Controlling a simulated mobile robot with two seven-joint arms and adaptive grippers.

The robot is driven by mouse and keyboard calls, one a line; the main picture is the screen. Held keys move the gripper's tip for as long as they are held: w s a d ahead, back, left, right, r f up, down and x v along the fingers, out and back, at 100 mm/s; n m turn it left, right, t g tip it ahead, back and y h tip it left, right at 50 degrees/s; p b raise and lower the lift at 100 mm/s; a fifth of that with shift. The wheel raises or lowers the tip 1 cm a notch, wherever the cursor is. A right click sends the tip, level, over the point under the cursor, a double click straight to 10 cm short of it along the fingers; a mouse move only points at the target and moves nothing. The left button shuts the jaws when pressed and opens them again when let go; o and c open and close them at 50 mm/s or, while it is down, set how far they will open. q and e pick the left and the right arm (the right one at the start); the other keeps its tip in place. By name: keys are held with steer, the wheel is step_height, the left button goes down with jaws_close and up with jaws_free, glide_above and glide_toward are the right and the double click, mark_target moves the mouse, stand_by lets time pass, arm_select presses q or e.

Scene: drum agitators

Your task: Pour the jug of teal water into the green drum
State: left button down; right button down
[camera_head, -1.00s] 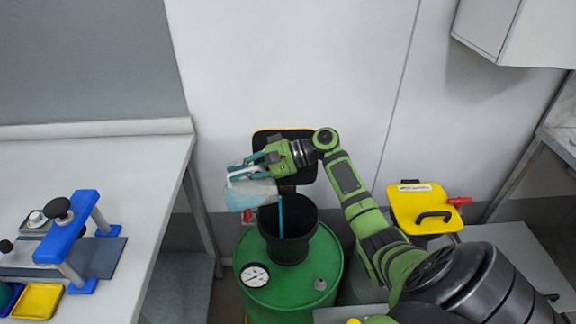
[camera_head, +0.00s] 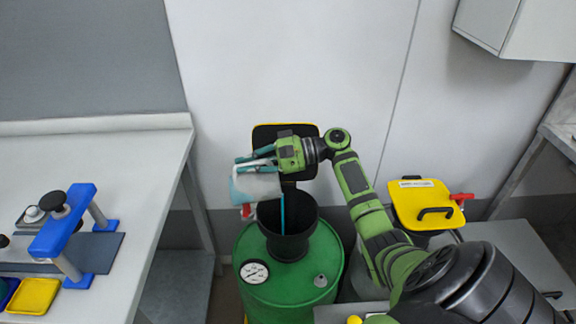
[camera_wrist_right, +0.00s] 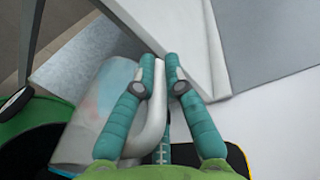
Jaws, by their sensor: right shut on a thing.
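My right gripper (camera_head: 258,162) is shut on the white handle of a translucent jug (camera_head: 256,187) with teal in it. It holds the jug tilted above the black funnel (camera_head: 289,244) on top of the green drum (camera_head: 290,293). A thin teal stream runs from the jug's side down into the funnel. In the right wrist view, the teal fingers (camera_wrist_right: 160,82) close around the pale handle, and the jug (camera_wrist_right: 99,110) hangs beside them. The level inside the jug and the drum's inside are hidden. My left gripper is out of view.
A yellow-rimmed black lid (camera_head: 263,138) stands up behind the funnel. A gauge (camera_head: 254,272) sits on the drum top. A yellow-lidded container (camera_head: 426,203) stands at right. The left table (camera_head: 125,205) carries a blue frame (camera_head: 65,225) and a yellow tray (camera_head: 34,296).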

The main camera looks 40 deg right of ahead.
mark_target(231, 179)
steer(key=shift+s+y+b, duration=0.2)
steer(key=shift+y+b, duration=0.1)
steer(key=shift+b, duration=0.15)
steer(key=r+p, duration=0.1)
steer(key=h+p, duration=0.1)
steer(key=p, duration=0.1)
steer(key=shift+w+a+r+p, duration=0.3)
steer(key=shift+a+r, duration=0.05)
steer(key=shift+w+a+f+g+h+p, duration=0.2)
steer(key=shift+w+a+f+g+h, duration=0.2)
steer(key=shift+a, duration=0.2)
steer(key=shift+w+a+f+g+h+p, duration=0.2)
steer(key=shift+w+a+f+g+h, duration=0.1)
steer(key=shift+w+a+f, duration=0.25)
steer(key=shift+a+r+h+p, duration=0.3)
steer(key=shift+r+p, duration=0.1)
steer(key=shift+p, duration=0.6)
steer(key=shift+w+a+f, duration=0.1)
steer(key=shift+w+f, duration=0.05)
steer(key=shift+f, duration=0.3)
steer(key=shift+r+g+p, duration=0.25)
steer(key=shift+g+p, duration=0.05)
steer(key=shift+p, duration=0.05)
steer(key=w+a+f+g+h+p, duration=0.4)
steer(key=w+a+f+g+h, duration=0.1)
steer(key=h, duration=0.5)
steer(key=shift+a+f+g+h, duration=0.4)
steer(key=shift+a+f+g, duration=0.1)
steer(key=shift+a+g, duration=0.6)
